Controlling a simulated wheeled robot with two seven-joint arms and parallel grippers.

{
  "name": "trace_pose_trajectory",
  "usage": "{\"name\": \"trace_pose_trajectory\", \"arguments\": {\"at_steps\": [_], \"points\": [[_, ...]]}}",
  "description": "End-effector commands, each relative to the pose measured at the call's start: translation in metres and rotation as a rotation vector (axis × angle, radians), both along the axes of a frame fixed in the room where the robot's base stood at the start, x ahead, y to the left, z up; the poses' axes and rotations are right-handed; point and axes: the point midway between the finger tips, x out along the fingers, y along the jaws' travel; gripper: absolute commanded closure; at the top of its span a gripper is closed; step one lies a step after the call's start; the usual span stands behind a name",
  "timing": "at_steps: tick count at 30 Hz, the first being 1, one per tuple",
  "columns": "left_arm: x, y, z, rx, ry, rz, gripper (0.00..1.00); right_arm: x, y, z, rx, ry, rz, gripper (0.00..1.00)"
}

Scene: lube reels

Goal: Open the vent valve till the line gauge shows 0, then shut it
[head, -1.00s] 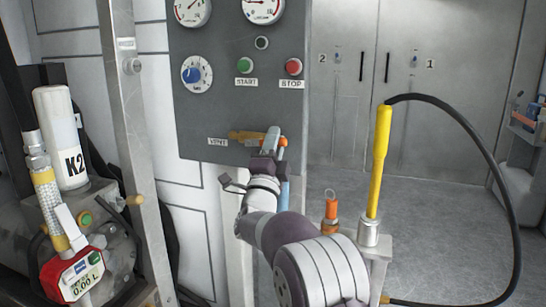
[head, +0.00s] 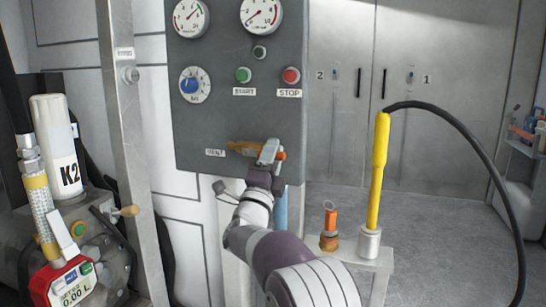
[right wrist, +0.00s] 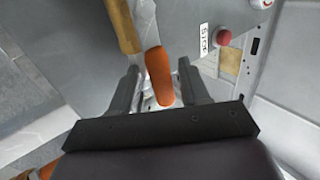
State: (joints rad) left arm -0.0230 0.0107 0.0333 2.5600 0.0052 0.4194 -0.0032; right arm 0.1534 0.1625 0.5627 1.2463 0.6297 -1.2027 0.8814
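The vent valve (head: 244,147) is a brass-coloured body on the lower part of the grey panel, beside the VENT label (head: 215,153). Its orange lever (right wrist: 158,75) shows between my right gripper's fingers in the right wrist view. My right gripper (head: 269,153) is at the valve's right end in the head view. The fingers (right wrist: 158,82) stand apart on both sides of the lever, with gaps visible. Two round gauges, left (head: 190,17) and right (head: 261,14), sit at the panel top. Their labels are out of view and exact readings are too small to tell. My left gripper is not in view.
The panel also has a blue knob (head: 190,86), a green START button (head: 243,75) and a red STOP button (head: 291,76). A yellow-handled tool (head: 378,170) with a black hose stands at right.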

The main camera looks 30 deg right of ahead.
Motion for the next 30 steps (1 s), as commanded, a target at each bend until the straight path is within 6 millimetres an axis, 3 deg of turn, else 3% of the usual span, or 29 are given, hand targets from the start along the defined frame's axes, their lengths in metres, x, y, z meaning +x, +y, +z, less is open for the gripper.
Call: {"name": "trace_pose_trajectory", "arguments": {"at_steps": [10, 21, 30], "points": [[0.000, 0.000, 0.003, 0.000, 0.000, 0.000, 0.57, -0.005, 0.007, -0.003, -0.001, 0.000, 0.001, 0.55], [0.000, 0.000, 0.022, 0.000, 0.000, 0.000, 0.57, -0.054, 0.066, -0.054, -0.002, 0.002, 0.003, 0.55], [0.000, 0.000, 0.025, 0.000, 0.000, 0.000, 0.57, -0.068, 0.081, -0.070, -0.001, -0.001, 0.000, 0.55]]}}
